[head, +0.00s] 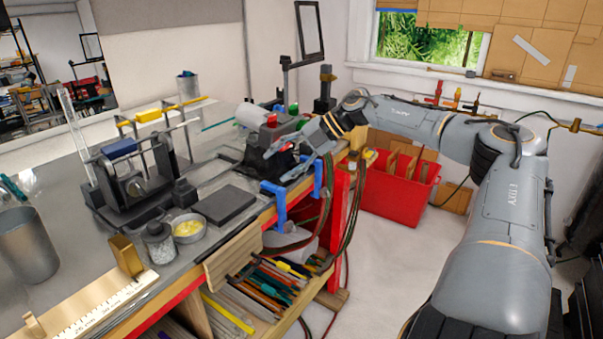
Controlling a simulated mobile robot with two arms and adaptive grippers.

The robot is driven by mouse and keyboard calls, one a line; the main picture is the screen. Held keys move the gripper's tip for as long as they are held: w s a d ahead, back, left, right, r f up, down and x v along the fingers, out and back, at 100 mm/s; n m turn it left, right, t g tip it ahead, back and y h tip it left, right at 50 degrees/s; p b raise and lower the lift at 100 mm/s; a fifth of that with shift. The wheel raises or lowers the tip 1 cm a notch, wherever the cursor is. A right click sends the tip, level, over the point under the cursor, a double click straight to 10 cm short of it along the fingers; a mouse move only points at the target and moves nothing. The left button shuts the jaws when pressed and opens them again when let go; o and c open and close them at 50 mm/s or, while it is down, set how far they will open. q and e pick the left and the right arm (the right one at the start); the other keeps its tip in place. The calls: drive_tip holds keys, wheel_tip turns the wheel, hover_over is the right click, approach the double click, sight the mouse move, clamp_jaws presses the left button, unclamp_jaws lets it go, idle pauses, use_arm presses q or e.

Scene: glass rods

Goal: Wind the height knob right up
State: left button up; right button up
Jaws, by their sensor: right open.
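My right gripper (285,162) reaches in from the right over the far end of the bench. It is open, its fingers pointing left and down in front of a dark device (259,160). A red knob (271,120) and a green knob (293,109) show on or beside this device, just above and left of the fingers. I cannot tell which one is the height knob. The fingers and hand hide part of the device, and I cannot tell whether they touch it. My left gripper is out of view.
A black-framed apparatus (135,185) stands on the bench at left, with a jar (158,243) and a bowl (188,229) before it. Blue clamps (280,205) sit on the front edge. Colored rods (265,290) fill the shelf below. A red bin (398,190) stands behind.

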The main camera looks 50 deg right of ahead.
drive_tip(key=d+f+m+t, duration=0.3)
drive_tip(key=d+f, duration=0.3)
drive_tip(key=f, duration=0.1)
drive_tip(key=shift+d+h, duration=0.25)
drive_tip(key=shift+h, duration=0.05)
drive_tip(key=shift+f, duration=0.1)
drive_tip(key=c, duration=0.4)
